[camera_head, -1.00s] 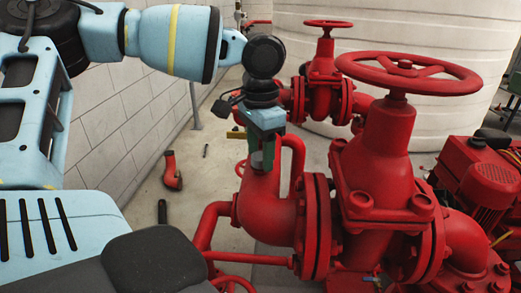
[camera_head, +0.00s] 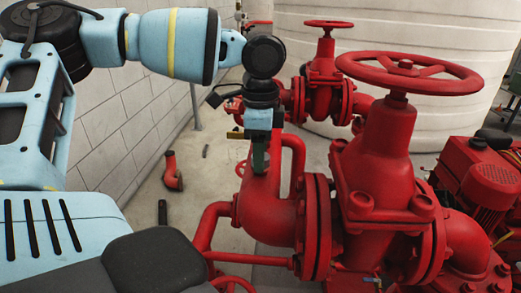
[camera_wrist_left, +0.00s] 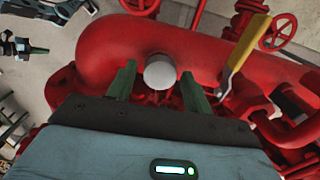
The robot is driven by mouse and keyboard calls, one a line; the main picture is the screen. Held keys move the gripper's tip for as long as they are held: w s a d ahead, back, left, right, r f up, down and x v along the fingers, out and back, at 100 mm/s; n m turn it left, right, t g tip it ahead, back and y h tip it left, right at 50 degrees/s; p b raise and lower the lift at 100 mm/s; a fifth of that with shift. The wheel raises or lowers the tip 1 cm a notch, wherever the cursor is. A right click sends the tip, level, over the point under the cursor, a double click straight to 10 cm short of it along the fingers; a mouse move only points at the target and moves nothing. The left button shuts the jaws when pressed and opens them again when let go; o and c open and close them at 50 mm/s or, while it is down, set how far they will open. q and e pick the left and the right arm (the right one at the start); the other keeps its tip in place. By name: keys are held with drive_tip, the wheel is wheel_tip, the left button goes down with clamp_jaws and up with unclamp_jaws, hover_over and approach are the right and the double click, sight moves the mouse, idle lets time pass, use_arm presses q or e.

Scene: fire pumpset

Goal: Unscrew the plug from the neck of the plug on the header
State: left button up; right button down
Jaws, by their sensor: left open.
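The plug (camera_wrist_left: 160,72) shows in the left wrist view as a round grey-white cap on the big red header pipe (camera_wrist_left: 115,45). My left gripper (camera_wrist_left: 160,78) is open, with one green finger on each side of the plug. Whether the fingers touch it I cannot tell. In the head view my left gripper (camera_head: 259,160) points down at the top of the red header elbow (camera_head: 268,212), and its fingers show nearly edge-on. The plug and its neck cannot be made out there. My right gripper is not in view.
A yellow lever (camera_wrist_left: 245,48) stands close to the right finger in the wrist view. In the head view a large red valve with a handwheel (camera_head: 408,70) stands right of the elbow.

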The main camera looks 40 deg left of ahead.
use_arm(q)
drive_tip(key=m, duration=0.4)
drive_tip(key=shift+m, duration=0.3)
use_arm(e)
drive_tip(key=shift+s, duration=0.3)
use_arm(q)
drive_tip(key=shift+c, duration=0.3)
drive_tip(key=c, duration=0.9)
drive_tip(key=shift+n, duration=0.5)
drive_tip(key=n, duration=0.3)
drive_tip(key=shift+n, duration=0.3)
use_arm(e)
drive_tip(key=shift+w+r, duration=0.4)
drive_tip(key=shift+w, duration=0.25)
